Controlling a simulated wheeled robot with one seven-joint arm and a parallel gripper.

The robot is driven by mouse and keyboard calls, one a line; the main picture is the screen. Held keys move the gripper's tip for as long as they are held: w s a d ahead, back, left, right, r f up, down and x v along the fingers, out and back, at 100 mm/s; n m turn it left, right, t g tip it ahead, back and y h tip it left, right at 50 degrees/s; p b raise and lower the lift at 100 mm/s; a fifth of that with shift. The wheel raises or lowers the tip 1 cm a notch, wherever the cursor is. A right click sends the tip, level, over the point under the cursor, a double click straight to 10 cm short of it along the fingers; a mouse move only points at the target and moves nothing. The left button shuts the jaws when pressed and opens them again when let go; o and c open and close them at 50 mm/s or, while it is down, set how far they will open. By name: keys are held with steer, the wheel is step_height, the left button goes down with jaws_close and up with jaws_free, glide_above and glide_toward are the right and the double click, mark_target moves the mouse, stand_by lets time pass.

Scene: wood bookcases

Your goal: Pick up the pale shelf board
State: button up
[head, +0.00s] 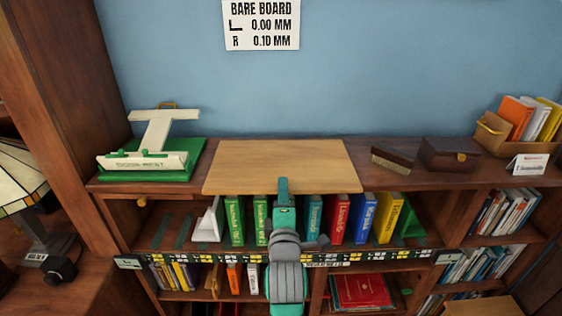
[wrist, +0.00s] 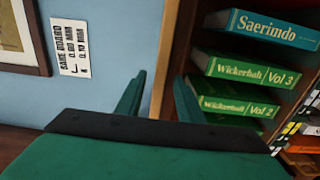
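The pale shelf board (head: 285,160) lies flat on top of the bookcase, its front edge toward me. My gripper (head: 283,186) is at the middle of that front edge and covers a small part of it. In the wrist view, my gripper (wrist: 159,80) has its two green fingers apart, so it is open. The board's edge (wrist: 158,75) shows as a thin pale strip between the fingers, with brown wood of the bookcase beside it. I cannot tell whether either finger touches the board.
A white stand on a green base (head: 150,172) is left of the board. A brush (head: 393,158), a dark box (head: 447,155) and a book crate (head: 492,132) stand to the right. Several upright books (head: 340,219) fill the shelf below. A blue wall is behind.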

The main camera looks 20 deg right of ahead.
steer(key=shift+w+a, duration=0.2)
steer(key=shift+w, duration=0.3)
steer(key=shift+s, duration=0.25)
jaws_close()
steer(key=shift+s+d, duration=0.1)
steer(key=shift+d, duration=0.2)
steer(key=shift+a, duration=0.25)
steer(key=shift+r, duration=0.2)
